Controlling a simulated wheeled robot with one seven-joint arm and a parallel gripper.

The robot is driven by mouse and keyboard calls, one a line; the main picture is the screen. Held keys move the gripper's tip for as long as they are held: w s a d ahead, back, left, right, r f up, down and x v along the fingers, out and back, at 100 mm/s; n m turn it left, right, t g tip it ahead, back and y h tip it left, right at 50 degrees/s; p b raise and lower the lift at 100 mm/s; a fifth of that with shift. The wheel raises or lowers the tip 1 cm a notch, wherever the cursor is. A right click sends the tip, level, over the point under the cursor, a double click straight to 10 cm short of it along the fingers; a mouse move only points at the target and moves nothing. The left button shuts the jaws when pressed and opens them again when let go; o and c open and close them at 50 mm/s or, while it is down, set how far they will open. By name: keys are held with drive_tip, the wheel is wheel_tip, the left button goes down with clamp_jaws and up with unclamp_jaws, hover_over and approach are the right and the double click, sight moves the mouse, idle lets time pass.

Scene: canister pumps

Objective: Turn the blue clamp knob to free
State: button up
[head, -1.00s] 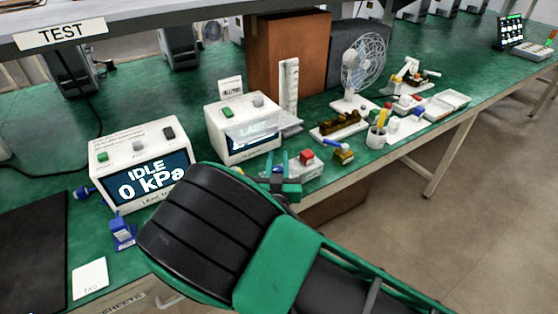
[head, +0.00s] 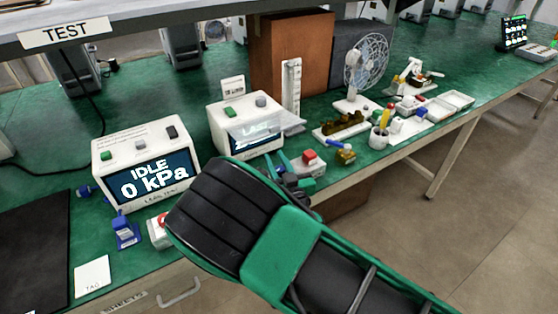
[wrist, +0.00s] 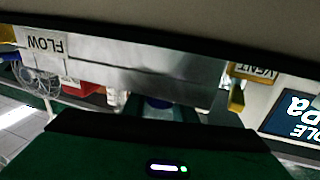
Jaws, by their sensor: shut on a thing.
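My gripper (head: 290,170) is at the bench's front edge, beside a white box with a red button (head: 309,156). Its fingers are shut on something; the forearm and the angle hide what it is. In the wrist view a dark blue-teal shape (wrist: 158,103) shows just beyond the palm, unclear. Several blue parts are in the head view: a blue knob (head: 85,191) on the left side of the leak tester, a blue fixture (head: 125,232) in front of it, and a blue lever (head: 333,144) on a brass part. I cannot tell which is the clamp knob.
The leak tester (head: 107,183) reads IDLE, 0 kPa. A second tester (head: 221,137) stands behind my arm. A small white box with a red ring (head: 157,235), a TAG card (head: 92,276), a fan (head: 366,62) and a pencil cup (head: 378,139) are on the bench.

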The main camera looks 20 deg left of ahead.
drive_tip(key=shift+s+a+r+n+g+y, duration=0.1)
drive_tip(key=shift+a+n+g+y, duration=0.05)
drive_tip(key=shift+n+g+y, duration=0.85)
drive_tip(key=o, duration=1)
drive_tip(key=shift+o, duration=0.2)
drive_tip(key=shift+s, duration=0.2)
